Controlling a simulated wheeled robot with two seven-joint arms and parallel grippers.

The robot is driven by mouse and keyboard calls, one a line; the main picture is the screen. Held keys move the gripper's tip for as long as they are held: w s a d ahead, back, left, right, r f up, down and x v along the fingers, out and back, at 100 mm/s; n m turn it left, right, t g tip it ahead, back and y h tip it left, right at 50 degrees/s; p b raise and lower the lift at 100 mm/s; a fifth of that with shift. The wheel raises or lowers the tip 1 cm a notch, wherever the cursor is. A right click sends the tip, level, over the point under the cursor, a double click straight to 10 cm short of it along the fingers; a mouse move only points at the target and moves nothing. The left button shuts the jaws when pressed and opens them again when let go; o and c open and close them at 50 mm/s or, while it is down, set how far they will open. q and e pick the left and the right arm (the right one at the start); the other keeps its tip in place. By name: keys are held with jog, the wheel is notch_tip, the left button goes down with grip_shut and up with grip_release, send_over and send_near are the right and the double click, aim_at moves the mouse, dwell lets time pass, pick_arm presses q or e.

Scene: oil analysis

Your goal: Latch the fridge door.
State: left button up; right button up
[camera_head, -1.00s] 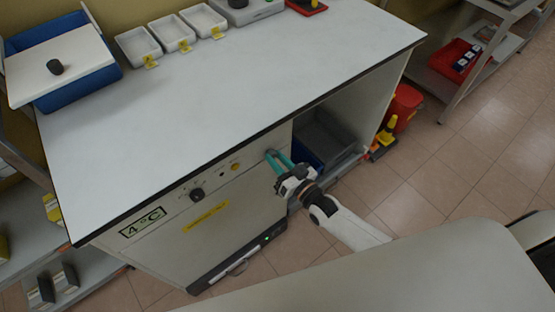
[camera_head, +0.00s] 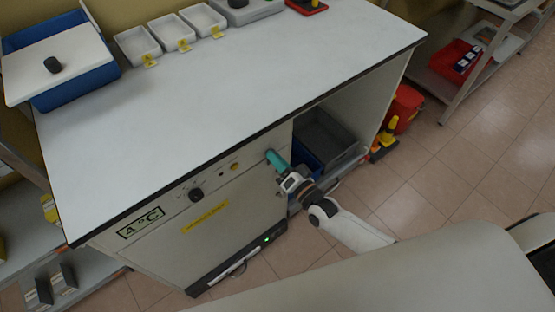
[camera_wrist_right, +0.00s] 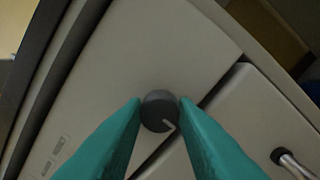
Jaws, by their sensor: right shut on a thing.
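The fridge (camera_head: 230,232) is the pale cabinet front under the bench, with a "4 °C" label (camera_head: 141,222). Its door looks closed in the head view. My right gripper (camera_head: 270,154) has teal fingers and is at the upper right of the fridge front. In the right wrist view its fingertips (camera_wrist_right: 160,108) touch both sides of a dark round knob (camera_wrist_right: 158,107) with a white pointer line, which points down and right. This knob is hidden behind the fingers in the head view. My left gripper is not in view.
An open bay with a grey crate (camera_head: 325,135) lies to the right. The bench top (camera_head: 220,85) overhangs above. A chrome-stemmed knob (camera_wrist_right: 290,160) shows at the wrist view's lower right.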

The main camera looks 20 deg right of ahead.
dwell(0.3)
jog(key=o, duration=1)
jog(key=shift+s, duration=0.1)
jog(key=v, duration=1.2)
jog(key=shift+b, duration=0.45)
